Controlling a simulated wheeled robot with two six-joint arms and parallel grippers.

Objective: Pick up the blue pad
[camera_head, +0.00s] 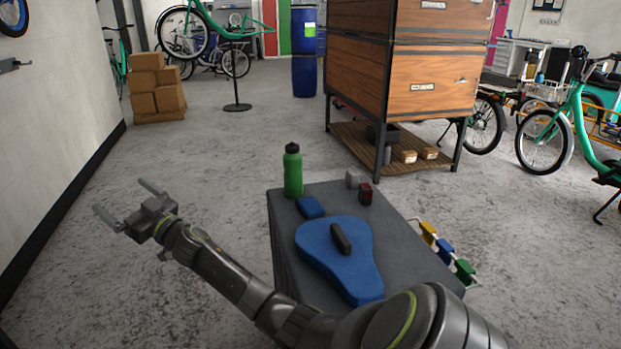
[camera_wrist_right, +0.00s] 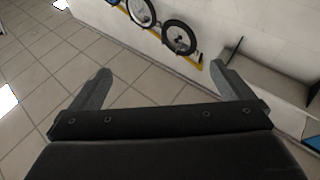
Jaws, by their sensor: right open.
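A large flat blue piece shaped like a bike seat (camera_head: 318,248) lies on the dark grey table (camera_head: 395,222), with a dark block (camera_head: 341,238) on top of it. A smaller blue pad-like piece (camera_head: 311,207) lies just behind it; I cannot tell for sure which one is the blue pad. My right gripper (camera_head: 125,199) is open and empty, off to the left of the table over the floor. My left gripper is not in view.
A green bottle (camera_head: 293,172) stands at the table's back left corner. A grey block (camera_head: 353,178) and a dark red block (camera_head: 365,193) are at the back. Coloured pieces (camera_head: 445,250) hang at the right side. A wooden cabinet (camera_head: 405,75) stands behind. Floor to the left is clear.

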